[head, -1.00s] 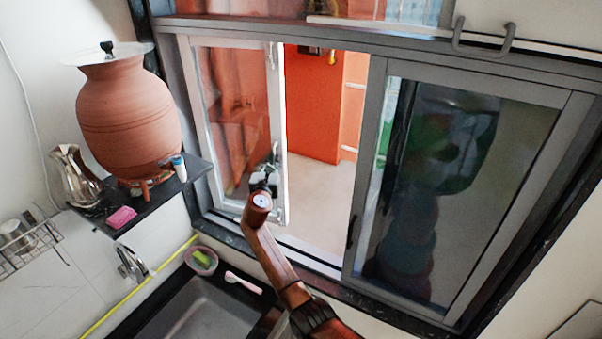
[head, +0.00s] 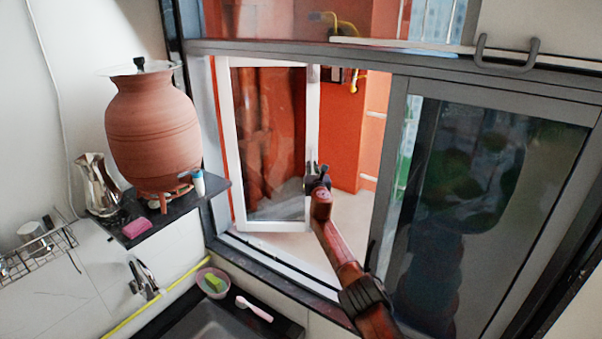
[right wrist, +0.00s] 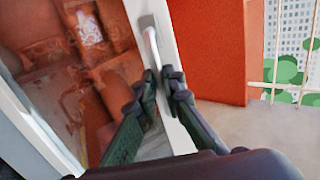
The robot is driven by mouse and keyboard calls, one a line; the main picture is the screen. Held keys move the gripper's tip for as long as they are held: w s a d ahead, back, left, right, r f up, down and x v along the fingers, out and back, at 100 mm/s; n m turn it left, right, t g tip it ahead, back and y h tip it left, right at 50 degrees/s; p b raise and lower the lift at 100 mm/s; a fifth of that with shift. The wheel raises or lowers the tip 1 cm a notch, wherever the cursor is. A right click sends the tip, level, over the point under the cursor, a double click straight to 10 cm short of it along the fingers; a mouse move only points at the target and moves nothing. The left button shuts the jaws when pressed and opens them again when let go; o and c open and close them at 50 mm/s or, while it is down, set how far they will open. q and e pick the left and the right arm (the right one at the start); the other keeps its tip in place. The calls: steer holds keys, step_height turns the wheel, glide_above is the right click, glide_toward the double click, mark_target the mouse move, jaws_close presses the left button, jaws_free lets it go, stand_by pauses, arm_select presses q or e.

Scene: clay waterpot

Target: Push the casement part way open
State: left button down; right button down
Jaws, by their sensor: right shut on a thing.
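The casement (head: 312,120) is a white-framed glass sash in the left half of the window. It stands partly open, swung outward away from the room, with a clear gap on its right side. My right gripper (head: 317,172) is at the casement's free edge, about halfway up. In the right wrist view the two dark fingers of the gripper (right wrist: 162,85) are shut on the casement's pale handle (right wrist: 152,45), which runs along the white frame. The part of the handle between the fingers is hidden. My left gripper is not in view.
A grey-framed dark glass pane (head: 480,200) fills the window's right half. A clay pot (head: 152,130) stands on a dark shelf (head: 215,187) at left, beside a metal jug (head: 98,185). Below are a tap (head: 143,277) and a sink. Outside the opening is open floor.

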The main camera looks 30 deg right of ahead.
steer(key=shift+d+r, duration=0.1)
steer(key=shift+d, duration=0.15)
steer(key=c, duration=2)
jaws_free()
steer(key=shift+s, duration=0.1)
steer(key=shift+c, duration=0.2)
steer(key=shift+a, duration=0.15)
steer(key=shift+r, duration=4.95)
